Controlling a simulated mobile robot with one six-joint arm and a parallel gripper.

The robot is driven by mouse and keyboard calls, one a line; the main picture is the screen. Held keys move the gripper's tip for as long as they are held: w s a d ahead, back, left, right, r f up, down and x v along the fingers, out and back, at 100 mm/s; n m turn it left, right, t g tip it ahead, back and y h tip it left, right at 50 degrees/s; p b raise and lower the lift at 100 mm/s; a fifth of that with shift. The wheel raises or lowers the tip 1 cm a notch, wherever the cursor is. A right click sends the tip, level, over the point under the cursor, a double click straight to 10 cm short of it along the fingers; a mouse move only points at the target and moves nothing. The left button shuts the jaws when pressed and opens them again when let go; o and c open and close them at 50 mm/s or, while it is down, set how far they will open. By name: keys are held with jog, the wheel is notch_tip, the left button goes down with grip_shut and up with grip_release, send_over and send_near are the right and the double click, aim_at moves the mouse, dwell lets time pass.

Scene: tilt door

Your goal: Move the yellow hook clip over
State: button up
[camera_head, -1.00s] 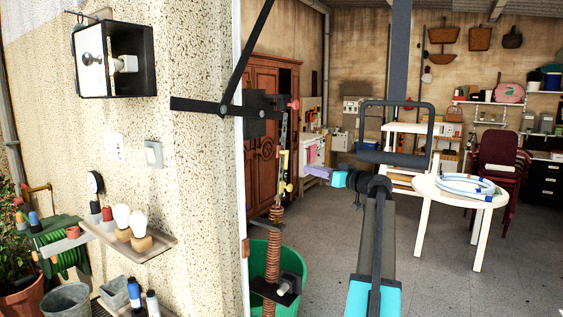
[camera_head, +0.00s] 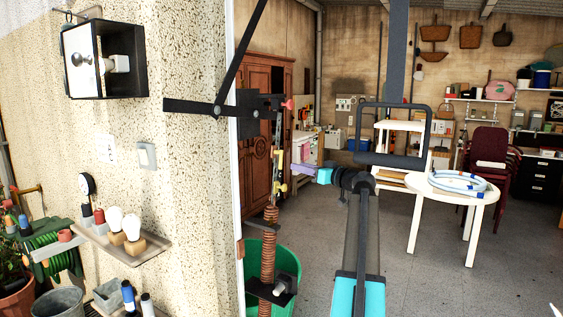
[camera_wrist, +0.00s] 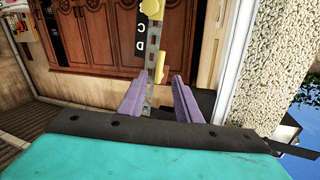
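A yellow clip (camera_head: 282,187) sits low on a narrow upright metal strip (camera_head: 278,150) by the door frame. In the wrist view, one yellow piece (camera_wrist: 159,66) shows on the strip just beyond the gap between my fingertips, and a rounder yellow piece (camera_wrist: 152,9) is at the top edge. I cannot tell which of these is the hook clip. My gripper (camera_head: 295,168) is just right of the strip in the head view. Its two purple fingers (camera_wrist: 158,84) are apart and empty, pointing at the strip. Contact is not visible.
A black bracket with a long lever (camera_head: 215,108) is above the strip, and a coiled brown spring (camera_head: 268,245) hangs below it. A green bin (camera_head: 287,263) stands below. A speckled wall (camera_head: 190,200) is close on the left. A white table (camera_head: 445,188) stands right on open floor.

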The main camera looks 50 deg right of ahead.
aim_at(281, 161)
jog(key=w+p, duration=0.4)
jog(key=w, duration=0.7)
jog(key=shift+w+d, duration=0.1)
jog(key=shift+w, duration=0.05)
jog(key=shift+c, duration=0.3)
grip_shut()
